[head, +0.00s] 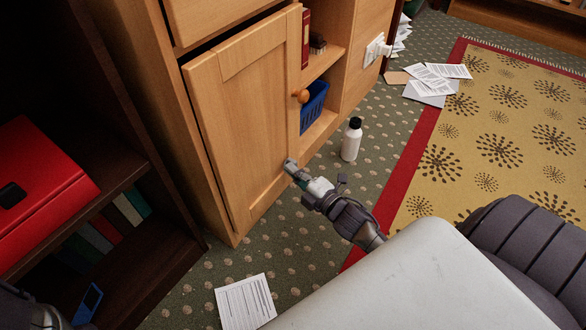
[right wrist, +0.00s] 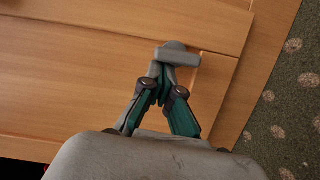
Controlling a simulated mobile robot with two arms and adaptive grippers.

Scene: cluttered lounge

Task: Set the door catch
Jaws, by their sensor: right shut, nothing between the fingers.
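The light wood cabinet door (head: 245,125) has a round knob (head: 301,96) near its upper right edge. A dark gap shows along its top edge; I cannot tell how far it stands from its frame. My right gripper (head: 291,165) is shut and empty, with its fingertips at the lower right edge of the door, below the knob. In the right wrist view the closed fingertips (right wrist: 178,53) are in front of the door panel (right wrist: 95,65); contact is unclear. No catch is clearly visible. My left gripper does not show.
A blue basket (head: 314,105) sits on the open shelf right of the door. A white bottle (head: 352,139) stands on the carpet near my right gripper. Papers (head: 432,80) lie by the yellow rug (head: 500,140), and a sheet (head: 246,302) lies in front. A dark bookcase (head: 150,235) stands left.

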